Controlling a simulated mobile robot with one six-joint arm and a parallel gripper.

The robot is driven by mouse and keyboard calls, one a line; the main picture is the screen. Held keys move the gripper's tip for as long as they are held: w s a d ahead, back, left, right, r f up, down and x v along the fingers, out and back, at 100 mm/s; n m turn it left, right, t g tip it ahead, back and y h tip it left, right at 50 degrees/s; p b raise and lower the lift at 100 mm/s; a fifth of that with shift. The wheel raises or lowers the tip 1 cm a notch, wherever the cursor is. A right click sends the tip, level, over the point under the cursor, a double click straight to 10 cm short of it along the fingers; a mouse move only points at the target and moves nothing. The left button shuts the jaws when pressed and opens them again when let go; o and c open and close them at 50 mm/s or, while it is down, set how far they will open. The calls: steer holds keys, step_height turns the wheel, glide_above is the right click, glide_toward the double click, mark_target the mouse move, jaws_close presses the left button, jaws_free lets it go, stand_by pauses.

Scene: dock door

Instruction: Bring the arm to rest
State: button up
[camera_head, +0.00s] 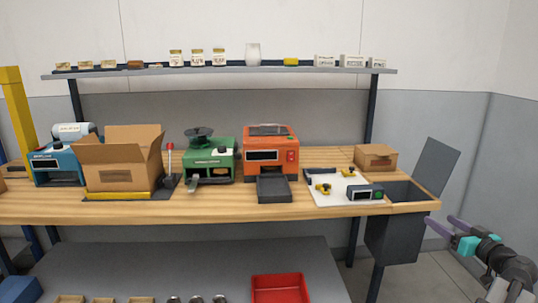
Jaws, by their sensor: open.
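My gripper (459,233) shows at the lower right in the head view, on a dark arm with a teal part. Its purple-grey fingers point left and up, towards the right end of the wooden workbench (330,211). The fingers are apart and nothing shows between them. The gripper is to the right of the grey bin (393,240) at the bench's end. I cannot tell the exact gap between them.
On the bench stand an open cardboard box (122,178), a green machine (209,160), an orange machine (270,150), a white mat (325,194) and a small closed box (375,158). A shelf (230,71) runs above. A red tray (280,289) lies below.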

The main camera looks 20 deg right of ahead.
steer(key=w+a+f+g+y+p, duration=0.1)
steer(key=w+a+f+g+y, duration=0.15)
steer(key=w+a+f, duration=0.55)
steer(key=w+a+f+g+y+p, duration=0.25)
steer(key=w+a+f, duration=0.25)
steer(key=a+f, duration=0.45)
steer(key=w+a+f+g+y+p, duration=0.1)
steer(key=a+f+g+y, duration=0.1)
steer(key=a+f, duration=0.7)
steer(key=w+a+f+g+y, duration=0.1)
steer(key=a+f+g+y, duration=0.15)
steer(key=a+f, duration=0.6)
steer(key=s+a+f+n+g+p, duration=0.1)
steer(key=s+a+f+g+p, duration=0.3)
steer(key=a, duration=0.6)
steer(key=s+a+f+n+g+b, duration=0.1)
steer(key=s+a+f+g, duration=0.35)
steer(key=a, duration=0.65)
steer(key=s+a+f+g+h+p, duration=0.1)
steer(key=s+a+f+g+h, duration=0.1)
steer(key=s, duration=0.8)
steer(key=s+a+f+n+g+h+p, duration=0.1)
steer(key=s+a+f+h+p, duration=0.1)
steer(key=s, duration=0.8)
steer(key=a+f+h, duration=0.1)
steer(key=a+f, duration=0.1)
steer(key=a, duration=0.1)
steer(key=shift+f+n+g+h, duration=0.3)
steer(key=shift+f+g+h, duration=0.05)
steer(key=shift+g, duration=0.05)
